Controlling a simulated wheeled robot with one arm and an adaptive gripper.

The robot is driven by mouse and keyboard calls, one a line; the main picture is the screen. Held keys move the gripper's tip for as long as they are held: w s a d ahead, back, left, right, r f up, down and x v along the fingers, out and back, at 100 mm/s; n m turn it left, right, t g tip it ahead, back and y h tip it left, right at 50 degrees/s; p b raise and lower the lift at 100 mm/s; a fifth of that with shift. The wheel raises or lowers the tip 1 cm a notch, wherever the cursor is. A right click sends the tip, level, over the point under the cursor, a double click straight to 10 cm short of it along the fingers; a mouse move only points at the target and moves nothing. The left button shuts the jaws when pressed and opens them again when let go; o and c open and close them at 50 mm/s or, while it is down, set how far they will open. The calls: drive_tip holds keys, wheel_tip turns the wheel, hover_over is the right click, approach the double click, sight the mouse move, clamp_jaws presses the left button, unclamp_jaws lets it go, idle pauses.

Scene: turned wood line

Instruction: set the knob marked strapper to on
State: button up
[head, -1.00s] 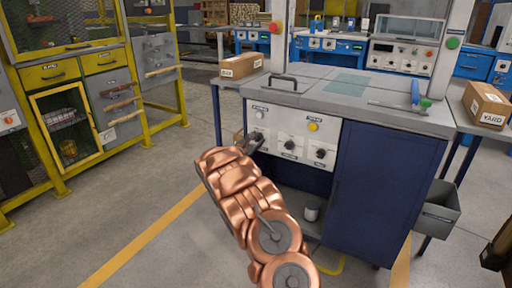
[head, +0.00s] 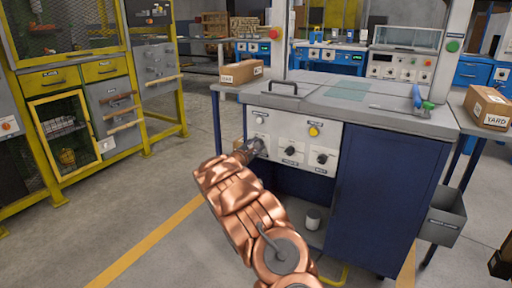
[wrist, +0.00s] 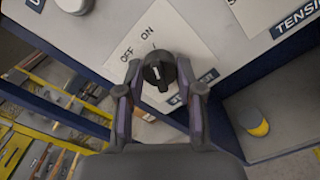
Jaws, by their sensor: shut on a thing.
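A black round knob (wrist: 158,70) with a white mark sits on a white plate (wrist: 165,35) printed OFF and ON in the wrist view. Its name label (wrist: 205,78) is mostly hidden behind a finger. My gripper (wrist: 160,90) has one finger on each side of the knob and is shut on it. Which of the two words the knob points to is hard to tell. In the head view my gripper (head: 256,147) is at the left knob of the white control panel (head: 290,128), covering that knob.
Two more black knobs, a middle one (head: 289,151) and a right one (head: 322,158), sit beside it on the panel. A white button (head: 260,120) and a yellow button (head: 313,131) are above. A blue cabinet door (head: 375,195) stands to the right.

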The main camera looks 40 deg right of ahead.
drive_tip(key=o, duration=1.1)
drive_tip(key=shift+o, duration=0.2)
drive_tip(key=v, duration=1.2)
